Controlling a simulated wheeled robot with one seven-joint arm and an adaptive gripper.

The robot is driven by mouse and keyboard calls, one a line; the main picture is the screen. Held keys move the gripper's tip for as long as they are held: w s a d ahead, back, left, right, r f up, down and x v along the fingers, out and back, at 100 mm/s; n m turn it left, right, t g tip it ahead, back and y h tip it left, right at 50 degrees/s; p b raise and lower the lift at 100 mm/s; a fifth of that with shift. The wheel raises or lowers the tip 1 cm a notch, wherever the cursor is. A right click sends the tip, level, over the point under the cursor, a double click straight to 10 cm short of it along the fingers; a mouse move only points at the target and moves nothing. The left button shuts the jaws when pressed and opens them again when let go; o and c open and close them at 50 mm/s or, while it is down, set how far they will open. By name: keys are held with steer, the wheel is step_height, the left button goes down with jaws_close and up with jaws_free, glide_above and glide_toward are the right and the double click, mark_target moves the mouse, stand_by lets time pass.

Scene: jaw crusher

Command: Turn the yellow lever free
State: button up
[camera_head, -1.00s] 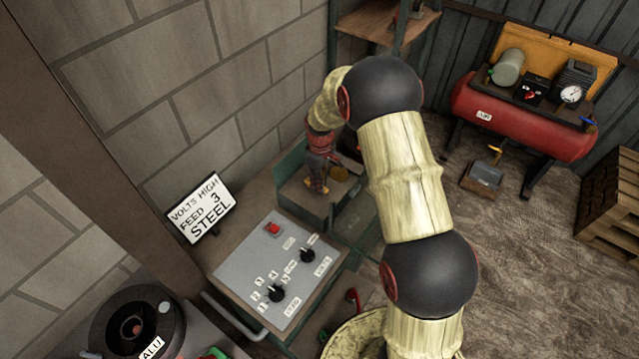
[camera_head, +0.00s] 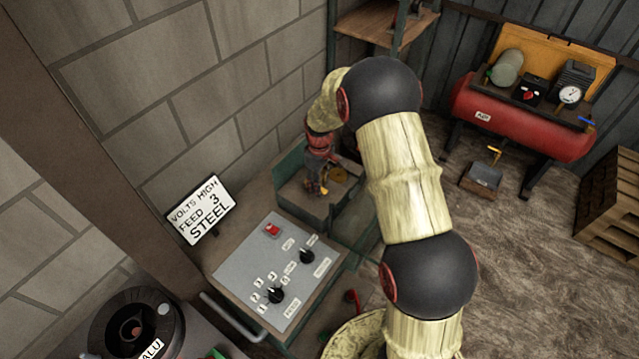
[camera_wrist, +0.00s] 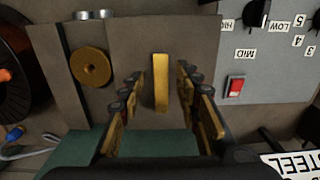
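The yellow lever (camera_wrist: 161,83) is a short upright bar in the middle of the wrist view, against a grey-brown box (camera_wrist: 130,45). My gripper (camera_wrist: 158,100) is open, with one finger on each side of the lever. Gaps show between the lever and both fingers, so it is not gripped. In the head view my gripper (camera_head: 319,186) points down at the box beside the wall; the lever is too small and covered to make out there.
A round brass disc (camera_wrist: 90,68) sits left of the lever in the wrist view. The control panel (camera_head: 250,262) with a red switch (camera_head: 272,230) and two black knobs is close by. A sign (camera_head: 199,209) reads VOLTS HIGH, FEED 3, STEEL. A red compressor (camera_head: 520,115) stands at right.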

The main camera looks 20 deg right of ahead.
steer(key=shift+r, duration=0.1)
step_height(320, 180, up, 12)
stand_by(0.5)
stand_by(0.4)
